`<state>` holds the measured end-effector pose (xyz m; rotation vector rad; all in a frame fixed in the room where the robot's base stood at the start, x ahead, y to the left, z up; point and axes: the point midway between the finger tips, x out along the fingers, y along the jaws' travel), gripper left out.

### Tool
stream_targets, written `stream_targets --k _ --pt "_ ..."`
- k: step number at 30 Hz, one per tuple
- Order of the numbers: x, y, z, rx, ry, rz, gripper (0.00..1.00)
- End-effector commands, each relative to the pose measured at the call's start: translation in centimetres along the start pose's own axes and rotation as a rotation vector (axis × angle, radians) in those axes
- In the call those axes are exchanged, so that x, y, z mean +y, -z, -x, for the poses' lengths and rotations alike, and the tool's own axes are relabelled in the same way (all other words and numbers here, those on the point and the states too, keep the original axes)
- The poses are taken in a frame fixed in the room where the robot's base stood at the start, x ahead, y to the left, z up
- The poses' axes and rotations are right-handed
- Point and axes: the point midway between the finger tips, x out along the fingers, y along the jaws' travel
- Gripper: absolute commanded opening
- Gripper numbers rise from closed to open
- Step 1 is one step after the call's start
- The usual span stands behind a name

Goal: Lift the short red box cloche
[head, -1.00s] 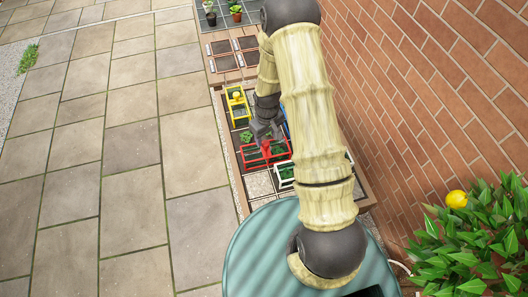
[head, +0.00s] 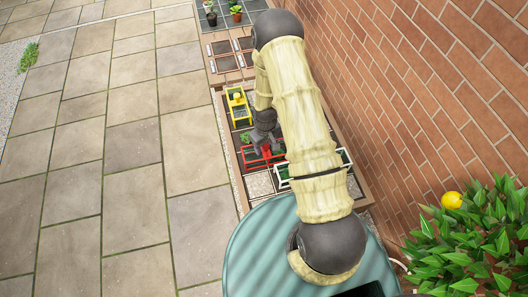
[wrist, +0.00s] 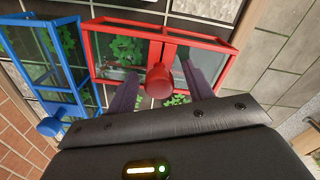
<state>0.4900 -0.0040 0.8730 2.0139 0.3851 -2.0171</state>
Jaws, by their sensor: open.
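The short red box cloche (head: 252,165) stands on the gridded bed, with green plants showing through its clear panels. In the wrist view the red cloche (wrist: 108,73) lies across the upper middle, its round red knob (wrist: 159,80) on the top bar. My gripper (wrist: 160,92) is open, with one finger on each side of the knob. I cannot tell whether either finger touches it. In the head view my gripper (head: 266,138) is over the cloche, and my arm hides part of the bed.
A blue cloche (wrist: 45,62) with a blue knob stands left of the red one in the wrist view. A yellow cloche (head: 238,107) is behind and a white one (head: 283,175) in front. A brick wall (head: 420,110) rises at the right.

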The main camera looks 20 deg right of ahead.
Motion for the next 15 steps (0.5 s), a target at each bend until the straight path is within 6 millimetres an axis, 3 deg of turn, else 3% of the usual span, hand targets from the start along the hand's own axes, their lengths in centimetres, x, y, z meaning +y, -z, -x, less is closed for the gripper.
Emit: stream_targets --k 3,11,15 --pt "0.20 -0.10 0.01 0.000 0.000 -0.005 0.50" --pt "0.45 -0.21 0.00 -0.001 0.000 -0.010 0.00" --pt "0.17 -0.10 0.00 -0.001 0.000 -0.004 0.00"
